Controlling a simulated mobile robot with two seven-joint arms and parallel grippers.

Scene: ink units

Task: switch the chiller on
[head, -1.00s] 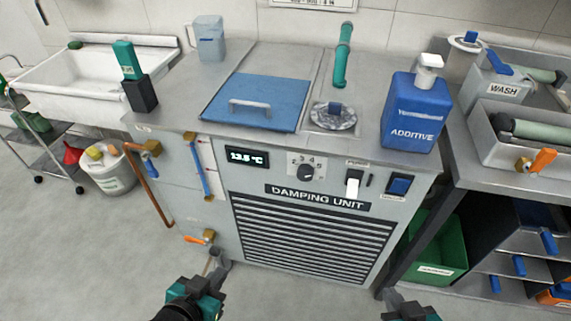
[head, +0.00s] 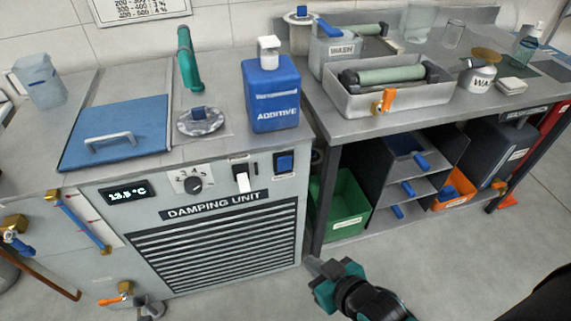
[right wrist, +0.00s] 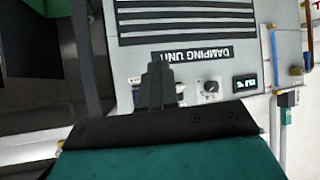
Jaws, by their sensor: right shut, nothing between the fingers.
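The damping unit (head: 215,240) stands at centre-left in the head view. Its lit display (head: 129,195) reads about 13.5 °C. A black dial (head: 193,184), a white switch (head: 241,180) and a blue switch (head: 285,163) sit on its upper front; the small labels by the switches are too small to read. My right gripper (head: 316,268) is shut and empty, low and right of the panel, apart from it. In the right wrist view the panel appears upside down, and my right gripper's fingers (right wrist: 160,85) cover part of the switch area.
Valves with orange (head: 112,300) and blue handles are at left. A bench (head: 400,120) with trays and a green bin (head: 340,210) stands right.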

